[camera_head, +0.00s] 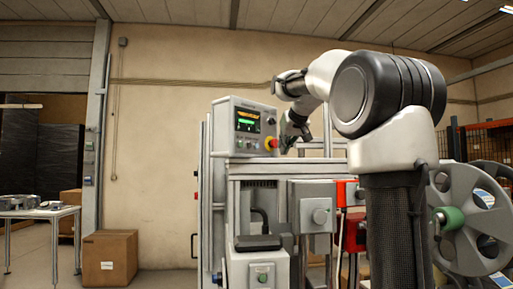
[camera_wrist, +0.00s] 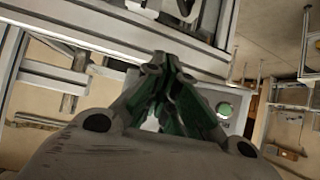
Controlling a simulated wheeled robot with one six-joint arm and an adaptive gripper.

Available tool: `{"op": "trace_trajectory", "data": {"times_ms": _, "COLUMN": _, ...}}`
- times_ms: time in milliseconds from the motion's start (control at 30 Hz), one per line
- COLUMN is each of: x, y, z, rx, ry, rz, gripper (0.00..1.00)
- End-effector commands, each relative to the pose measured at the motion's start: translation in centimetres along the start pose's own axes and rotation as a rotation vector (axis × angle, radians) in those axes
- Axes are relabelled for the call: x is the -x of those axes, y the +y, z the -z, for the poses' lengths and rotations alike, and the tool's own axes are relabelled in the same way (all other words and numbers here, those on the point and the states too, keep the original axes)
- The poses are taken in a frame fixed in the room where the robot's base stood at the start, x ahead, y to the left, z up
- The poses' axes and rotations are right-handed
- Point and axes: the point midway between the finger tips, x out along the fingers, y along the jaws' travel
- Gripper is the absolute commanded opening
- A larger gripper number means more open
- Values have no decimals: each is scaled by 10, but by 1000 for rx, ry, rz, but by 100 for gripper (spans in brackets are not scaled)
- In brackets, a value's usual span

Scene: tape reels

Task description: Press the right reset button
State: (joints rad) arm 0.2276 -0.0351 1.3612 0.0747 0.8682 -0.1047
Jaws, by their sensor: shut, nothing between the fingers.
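A grey control box (camera_head: 245,113) with a lit screen stands on top of the machine frame; a red knob (camera_head: 271,143) and small buttons sit below its screen. A lower grey box (camera_head: 240,263) carries a green button (camera_head: 263,277) on its front. In the wrist view a round green button (camera_wrist: 224,109) shows on a grey plate right of my fingers. I cannot tell which is the right reset button. My gripper (camera_wrist: 162,62) is shut and empty, its fingertips together. In the head view it (camera_head: 290,143) hangs just right of the control box, partly hidden by my arm.
A large grey reel (camera_head: 475,188) with a green hub stands at the right. Grey and red switch boxes (camera_head: 313,205) are mounted on the machine front. A white table (camera_head: 40,212) and a cardboard box (camera_head: 109,258) stand at the left. Bare floor lies between box and machine.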

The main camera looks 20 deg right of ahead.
Motion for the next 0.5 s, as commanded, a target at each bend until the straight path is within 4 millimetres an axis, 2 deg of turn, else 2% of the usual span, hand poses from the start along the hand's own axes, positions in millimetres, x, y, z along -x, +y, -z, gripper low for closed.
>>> {"op": "trace_trajectory", "data": {"times_ms": 233, "x": -9, "y": -7, "z": 6, "rx": 1, "ry": -2, "rz": 1, "gripper": 0}}
{"op": "trace_trajectory", "data": {"times_ms": 500, "x": -35, "y": -26, "z": 24, "rx": 1, "ry": -2, "rz": 1, "gripper": 0}}
